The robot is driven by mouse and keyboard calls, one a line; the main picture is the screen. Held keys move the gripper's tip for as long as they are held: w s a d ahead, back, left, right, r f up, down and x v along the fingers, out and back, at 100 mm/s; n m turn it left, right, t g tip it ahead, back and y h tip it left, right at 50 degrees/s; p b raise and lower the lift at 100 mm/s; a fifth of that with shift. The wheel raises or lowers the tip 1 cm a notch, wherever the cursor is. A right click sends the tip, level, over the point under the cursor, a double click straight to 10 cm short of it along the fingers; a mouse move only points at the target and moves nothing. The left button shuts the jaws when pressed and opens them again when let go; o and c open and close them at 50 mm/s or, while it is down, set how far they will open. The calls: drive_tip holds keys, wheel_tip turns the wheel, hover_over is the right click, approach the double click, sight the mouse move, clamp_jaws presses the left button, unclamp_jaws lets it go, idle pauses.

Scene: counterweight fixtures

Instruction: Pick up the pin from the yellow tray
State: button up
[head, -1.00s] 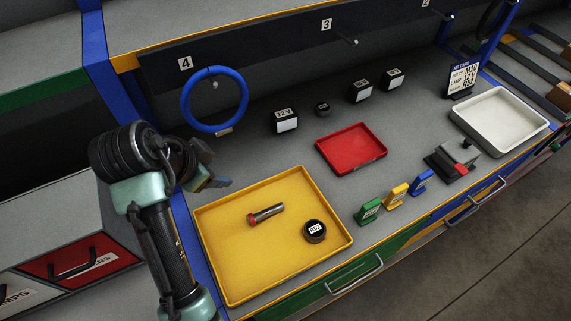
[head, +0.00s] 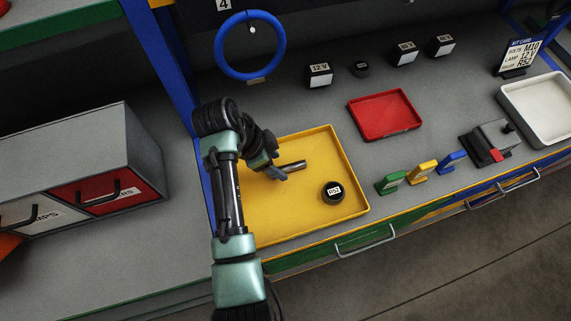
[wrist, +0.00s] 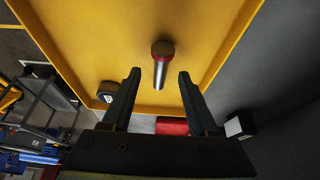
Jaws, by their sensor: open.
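The pin (head: 292,166) lies in the yellow tray (head: 320,145), partly hidden by my gripper in the head view. My gripper (head: 284,173) is over the tray at the pin. In the wrist view the jaws (wrist: 158,78) are open, one on each side of the pin, with gaps on both sides. I cannot tell how far above the tray floor the fingertips are.
A round black labelled part (head: 333,192) sits in the same tray, right of the pin. A red tray (head: 385,112) stands behind to the right. Green, yellow and blue small stands (head: 421,171) line the front edge. A blue ring (head: 221,48) hangs on the back panel.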

sight(284, 168)
drive_tip(key=shift+x, duration=1.7)
drive_tip(key=shift+w+d+r, duration=0.1)
drive_tip(key=shift+d, duration=0.05)
clamp_jaws()
